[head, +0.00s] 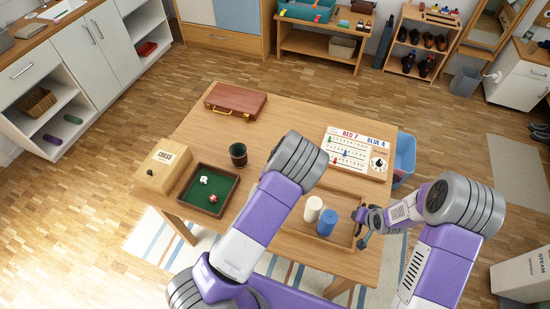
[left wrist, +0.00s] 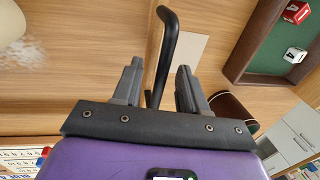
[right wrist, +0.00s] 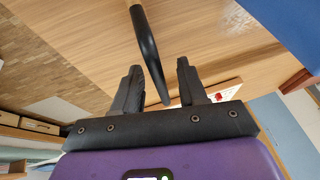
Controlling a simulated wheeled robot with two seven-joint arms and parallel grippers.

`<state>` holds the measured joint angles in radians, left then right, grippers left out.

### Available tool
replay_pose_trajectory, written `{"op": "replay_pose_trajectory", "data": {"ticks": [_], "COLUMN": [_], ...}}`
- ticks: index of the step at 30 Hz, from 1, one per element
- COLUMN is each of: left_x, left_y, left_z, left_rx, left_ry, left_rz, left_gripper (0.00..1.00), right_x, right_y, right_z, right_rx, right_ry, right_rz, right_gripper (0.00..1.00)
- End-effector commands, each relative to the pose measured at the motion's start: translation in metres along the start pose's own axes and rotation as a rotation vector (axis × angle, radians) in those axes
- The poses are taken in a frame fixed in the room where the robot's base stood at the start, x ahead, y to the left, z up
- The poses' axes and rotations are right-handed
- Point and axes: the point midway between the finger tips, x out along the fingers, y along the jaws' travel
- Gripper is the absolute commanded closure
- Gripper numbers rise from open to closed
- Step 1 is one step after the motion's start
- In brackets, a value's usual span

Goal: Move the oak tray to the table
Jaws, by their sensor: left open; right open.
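The oak tray (head: 346,208) lies at the right part of the wooden table (head: 290,125), with a white cylinder (head: 313,209) and a blue cylinder (head: 327,222) standing in it. My left gripper (left wrist: 158,66) is open, and a black tray handle (left wrist: 167,45) shows between its fingers. In the head view my left arm hides this gripper and the left part of the tray. My right gripper (head: 366,226) is at the tray's right end, open, with another black handle (right wrist: 147,45) between its fingers in the right wrist view (right wrist: 158,68). Whether either handle is touched is unclear.
A green dice tray (head: 210,190), a chess box (head: 165,167), a dark cup (head: 238,154) and a brown case (head: 235,101) occupy the table's left side. A score board (head: 358,150) lies behind the oak tray. Bare tabletop lies in the middle. A blue bin (head: 404,158) stands beyond the right edge.

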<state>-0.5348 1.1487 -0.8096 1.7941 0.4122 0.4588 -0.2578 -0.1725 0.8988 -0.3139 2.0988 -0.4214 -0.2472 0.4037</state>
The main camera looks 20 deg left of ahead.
Motion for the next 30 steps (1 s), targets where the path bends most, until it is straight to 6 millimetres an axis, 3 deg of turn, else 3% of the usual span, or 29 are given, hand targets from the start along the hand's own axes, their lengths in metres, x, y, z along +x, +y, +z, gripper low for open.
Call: {"op": "replay_pose_trajectory", "data": {"ticks": [7,15,21,30], "left_x": [-0.018,-0.076,-0.108,-0.120], "left_y": [0.001,0.001,0.001,0.000], "left_z": [-0.001,-0.001,-0.001,0.000], "left_rx": [0.000,0.001,0.000,-0.001], "left_ry": [0.004,0.005,0.003,0.000], "left_rz": [0.002,0.002,0.002,0.000], "left_gripper": [0.58,0.58,0.58,0.58], "right_x": [0.000,0.000,0.000,-0.011], "right_y": [0.000,0.000,0.000,0.000], "right_z": [0.000,0.000,0.000,-0.001], "right_rx": [0.000,0.000,0.000,0.000], "right_ry": [0.000,0.000,0.000,0.002], "right_rz": [0.000,0.000,0.000,0.000], "right_gripper": [0.58,0.58,0.58,0.58]}}
